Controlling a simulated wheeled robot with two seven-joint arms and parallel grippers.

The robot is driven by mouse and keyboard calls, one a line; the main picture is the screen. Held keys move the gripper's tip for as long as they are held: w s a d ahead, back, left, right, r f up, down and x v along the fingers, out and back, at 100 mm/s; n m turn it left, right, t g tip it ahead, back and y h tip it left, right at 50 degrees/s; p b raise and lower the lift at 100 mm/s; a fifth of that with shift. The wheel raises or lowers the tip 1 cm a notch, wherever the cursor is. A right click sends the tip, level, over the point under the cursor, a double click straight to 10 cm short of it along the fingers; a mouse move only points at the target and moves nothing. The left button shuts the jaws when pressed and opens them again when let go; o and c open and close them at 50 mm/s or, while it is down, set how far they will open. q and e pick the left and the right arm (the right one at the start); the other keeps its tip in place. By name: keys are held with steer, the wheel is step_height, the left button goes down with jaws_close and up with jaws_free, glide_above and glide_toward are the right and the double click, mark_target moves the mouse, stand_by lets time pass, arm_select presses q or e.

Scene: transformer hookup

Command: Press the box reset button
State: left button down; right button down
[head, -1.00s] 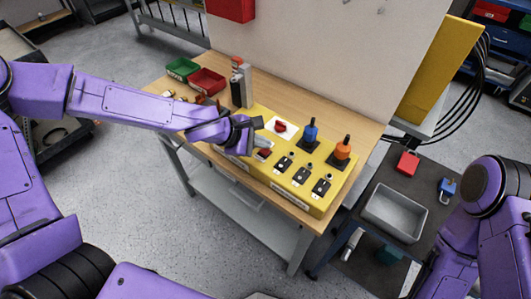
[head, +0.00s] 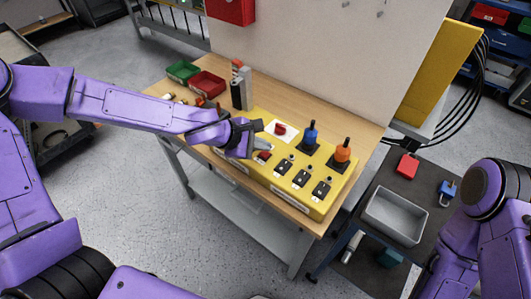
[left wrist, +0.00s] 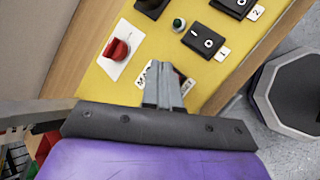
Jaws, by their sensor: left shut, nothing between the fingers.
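The yellow control box (head: 318,206) lies along the front of the workbench. It carries a red knob on a white plate (head: 281,129), blue and orange levers, and a row of black rocker switches (head: 302,179). My left gripper (head: 264,146) is shut and empty over the box's left part. Its fingertips (left wrist: 160,72) partly cover a label and a red switch (head: 263,156). My right gripper is out of view.
Green (head: 183,72) and red (head: 208,84) bins and a grey-black upright device (head: 241,88) stand behind my left forearm. A dark cart (head: 390,177) at right holds a grey tray (head: 395,216), a red item and a blue padlock. The upright panel bounds the bench's back.

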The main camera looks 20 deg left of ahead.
mark_target(262, 155)
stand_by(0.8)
arm_select(q)
steer(key=shift+f, duration=0.45)
steer(key=shift+f+b, duration=0.45)
steer(key=shift+b, duration=0.15)
steer(key=shift+r, duration=0.1)
stand_by(0.5)
steer(key=shift+r+p, duration=0.75)
steer(key=shift+p, duration=0.25)
steer(key=shift+r, duration=0.1)
step_height(262, 155, up, 5)
steer(key=p, duration=0.5)
steer(key=shift+p, duration=0.3)
